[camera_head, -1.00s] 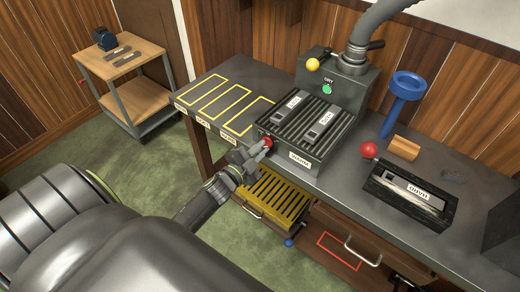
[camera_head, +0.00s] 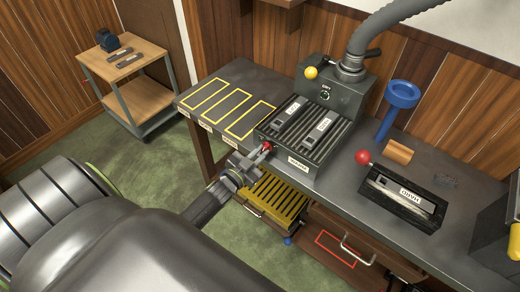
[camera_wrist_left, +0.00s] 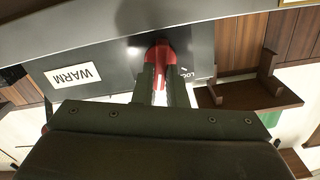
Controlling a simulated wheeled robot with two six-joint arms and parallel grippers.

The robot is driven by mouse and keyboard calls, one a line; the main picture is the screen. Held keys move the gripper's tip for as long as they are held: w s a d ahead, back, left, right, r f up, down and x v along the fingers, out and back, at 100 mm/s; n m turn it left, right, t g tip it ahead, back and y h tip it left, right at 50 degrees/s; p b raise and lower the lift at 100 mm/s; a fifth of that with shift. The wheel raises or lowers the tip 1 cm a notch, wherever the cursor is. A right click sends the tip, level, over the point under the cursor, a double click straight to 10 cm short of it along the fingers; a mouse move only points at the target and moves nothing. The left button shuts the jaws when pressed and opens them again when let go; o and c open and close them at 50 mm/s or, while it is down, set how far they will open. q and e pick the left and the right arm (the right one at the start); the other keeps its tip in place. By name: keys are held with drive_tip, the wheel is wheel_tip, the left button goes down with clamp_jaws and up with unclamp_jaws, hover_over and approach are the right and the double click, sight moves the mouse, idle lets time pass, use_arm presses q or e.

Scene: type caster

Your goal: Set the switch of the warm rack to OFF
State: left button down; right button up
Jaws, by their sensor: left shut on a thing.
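The warm rack (camera_head: 300,161) is a dark ribbed box on the bench, with two labelled bars lying on top. Its WARM label (camera_wrist_left: 72,75) reads clearly in the left wrist view. A red switch handle (camera_wrist_left: 160,55) sticks out of its front face; it also shows in the head view (camera_head: 267,146). My left gripper (camera_wrist_left: 158,88) is shut on this handle, its fingers covering part of it. Lettering starting "LOC" is printed beside the handle. The round lamp (camera_head: 325,95) on the rack's rear housing is dark. My right gripper is not in view.
Yellow-outlined slots (camera_head: 219,107) lie left of the rack. A black tray (camera_head: 402,205) with a labelled bar, a red ball (camera_head: 362,157), a wooden block (camera_head: 398,151) and a blue stand (camera_head: 396,104) are to its right. A yellow grate (camera_head: 277,198) sits below the bench edge.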

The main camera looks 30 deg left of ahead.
use_arm(q)
drive_tip(key=shift+n+p, duration=0.7)
drive_tip(key=shift+n, duration=0.8)
drive_tip(key=c, duration=1.5)
unclamp_jaws()
drive_tip(key=shift+o, duration=0.2)
drive_tip(key=shift+s+a, duration=0.1)
drive_tip(key=s+a+b, duration=0.1)
drive_tip(key=s+b, duration=0.1)
drive_tip(key=s, duration=1.5)
drive_tip(key=shift+a+b, duration=0.15)
drive_tip(key=shift+b, duration=0.2)
drive_tip(key=shift+s, duration=0.1)
